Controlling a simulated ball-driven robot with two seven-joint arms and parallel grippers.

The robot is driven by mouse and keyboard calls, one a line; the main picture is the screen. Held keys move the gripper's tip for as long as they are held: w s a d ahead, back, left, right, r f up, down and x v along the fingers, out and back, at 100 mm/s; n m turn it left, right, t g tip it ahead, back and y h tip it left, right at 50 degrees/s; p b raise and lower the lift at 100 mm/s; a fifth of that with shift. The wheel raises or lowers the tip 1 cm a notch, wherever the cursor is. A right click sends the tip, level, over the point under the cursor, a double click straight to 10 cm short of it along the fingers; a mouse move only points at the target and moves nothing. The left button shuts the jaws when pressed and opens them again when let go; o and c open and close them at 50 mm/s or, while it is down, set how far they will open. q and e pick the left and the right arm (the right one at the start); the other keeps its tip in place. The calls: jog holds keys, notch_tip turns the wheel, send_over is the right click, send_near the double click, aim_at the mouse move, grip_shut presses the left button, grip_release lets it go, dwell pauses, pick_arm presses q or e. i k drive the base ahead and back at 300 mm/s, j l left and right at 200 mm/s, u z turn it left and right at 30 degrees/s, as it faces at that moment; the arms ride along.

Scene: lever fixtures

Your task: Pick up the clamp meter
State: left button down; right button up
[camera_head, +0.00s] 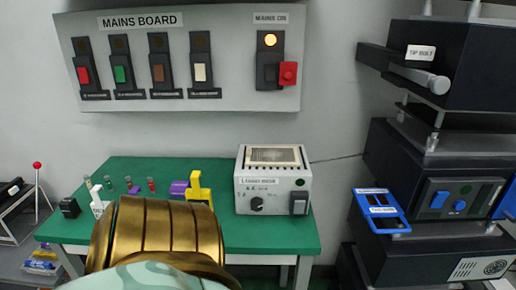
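I cannot make out for sure which thing is the clamp meter. A yellow upright piece (199,188) with a forked top stands on the green bench (270,236), left of a white box. A purple roll (179,188) sits against its left side. A small white upright item (96,196) stands at the bench's left end. A large gold ribbed cylinder with a pale green patterned part below it, apparently my own arm, covers the front middle of the bench and hides what lies behind it. Neither of my grippers shows.
A white box (273,185) with a grille and knob stands at the bench's middle right. Small vials (151,184) and a black block (70,208) are at left. A mains board (180,65) with levers hangs above. Dark equipment (450,160) with a blue frame (383,210) stands right.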

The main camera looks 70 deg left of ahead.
aim_at(196, 195)
jog(key=u, duration=2.6)
jog(key=j, duration=0.35)
jog(key=k+z, duration=0.05)
